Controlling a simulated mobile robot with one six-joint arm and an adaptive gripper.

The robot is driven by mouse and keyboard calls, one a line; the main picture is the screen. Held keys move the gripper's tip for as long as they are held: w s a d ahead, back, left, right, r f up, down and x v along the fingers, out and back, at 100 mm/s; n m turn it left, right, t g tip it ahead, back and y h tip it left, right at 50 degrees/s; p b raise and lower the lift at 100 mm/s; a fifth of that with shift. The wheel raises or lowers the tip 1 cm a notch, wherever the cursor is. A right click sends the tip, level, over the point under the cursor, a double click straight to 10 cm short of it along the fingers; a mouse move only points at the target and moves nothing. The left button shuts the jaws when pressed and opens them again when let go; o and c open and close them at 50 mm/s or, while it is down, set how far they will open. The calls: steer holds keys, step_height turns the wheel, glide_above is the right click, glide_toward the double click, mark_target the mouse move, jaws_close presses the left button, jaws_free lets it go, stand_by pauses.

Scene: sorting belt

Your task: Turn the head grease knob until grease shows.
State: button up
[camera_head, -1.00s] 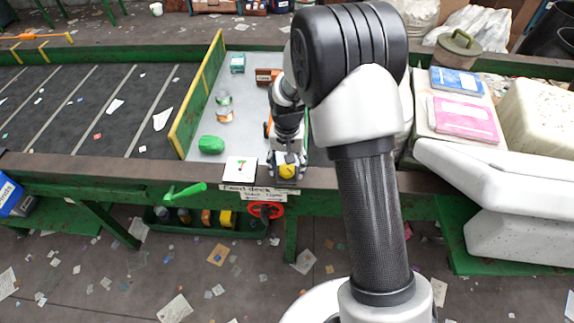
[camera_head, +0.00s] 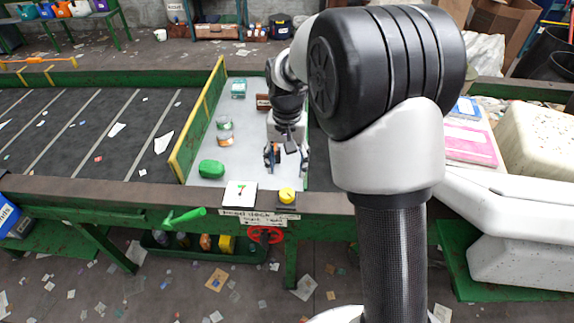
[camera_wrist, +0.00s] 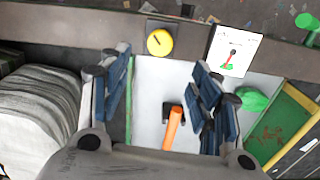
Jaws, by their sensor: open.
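A round yellow knob (camera_head: 287,195) with a small dark mark sits on a dark square base on the deck's front rail. It also shows uncovered in the wrist view (camera_wrist: 160,41). I cannot read any label that names it as the head grease knob, and I make out no grease. Beside it is a white plate (camera_head: 240,194) with a red and green pointer mark (camera_wrist: 230,55). My gripper (camera_head: 286,156) is open and empty above the grey deck, behind the knob and apart from it. Its blue-padded fingers (camera_wrist: 163,62) stand wide apart in the wrist view.
An orange-handled tool (camera_wrist: 174,128) lies on the deck (camera_head: 243,140) below my gripper. A green lump (camera_head: 211,169) and cans (camera_head: 224,124) are to the left. A red handwheel (camera_head: 265,235) and green crank (camera_head: 184,216) are on the front. White blocks stand right.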

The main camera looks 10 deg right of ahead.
step_height(320, 180, up, 5)
glide_above(287, 193)
step_height(287, 193, down, 17)
steer(key=b, duration=0.3)
steer(key=shift+b, duration=0.4)
steer(key=shift+c, duration=0.4)
steer(key=c, duration=1)
